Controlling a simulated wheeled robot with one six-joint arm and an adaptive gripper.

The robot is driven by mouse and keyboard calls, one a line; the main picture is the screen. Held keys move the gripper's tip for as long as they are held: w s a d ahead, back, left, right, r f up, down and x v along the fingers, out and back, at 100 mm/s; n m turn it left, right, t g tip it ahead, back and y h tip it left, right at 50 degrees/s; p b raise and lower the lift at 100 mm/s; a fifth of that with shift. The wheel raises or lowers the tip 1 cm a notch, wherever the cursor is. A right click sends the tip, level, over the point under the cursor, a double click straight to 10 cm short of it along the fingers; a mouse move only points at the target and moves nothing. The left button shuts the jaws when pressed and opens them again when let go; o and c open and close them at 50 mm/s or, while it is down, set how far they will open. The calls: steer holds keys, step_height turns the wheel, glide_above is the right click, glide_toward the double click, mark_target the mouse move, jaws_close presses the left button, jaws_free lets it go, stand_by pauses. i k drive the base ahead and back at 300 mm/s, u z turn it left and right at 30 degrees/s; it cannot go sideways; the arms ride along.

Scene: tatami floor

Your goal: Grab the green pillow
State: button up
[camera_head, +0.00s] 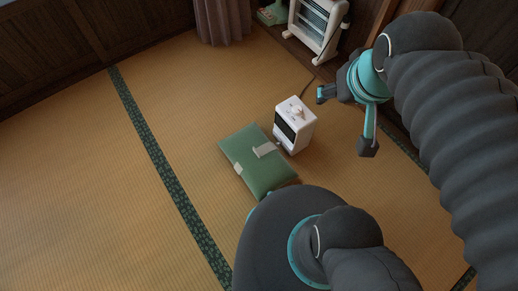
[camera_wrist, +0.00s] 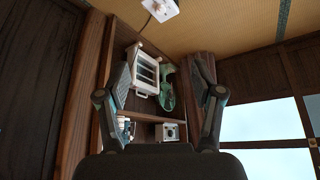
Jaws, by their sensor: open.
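The green pillow (camera_head: 244,156) lies flat on the tatami in the middle of the head view. It has pale patches on its top and edge, and my own body hides part of its near end. My gripper (camera_head: 346,120) is open and empty, up and to the right of the pillow, apart from it. In the wrist view its two fingers (camera_wrist: 160,95) are spread wide with nothing held between them. The pillow does not show in the wrist view.
A small white appliance (camera_head: 295,125) stands beside the pillow's right side. A white heater (camera_head: 318,25) and a green object (camera_head: 272,12) are at the back, near a curtain (camera_head: 222,18). The wrist view shows wooden shelving (camera_wrist: 128,35). Tatami left of the pillow is clear.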

mark_target(259, 163)
steer(key=k, duration=0.35)
steer(key=u, duration=1.6)
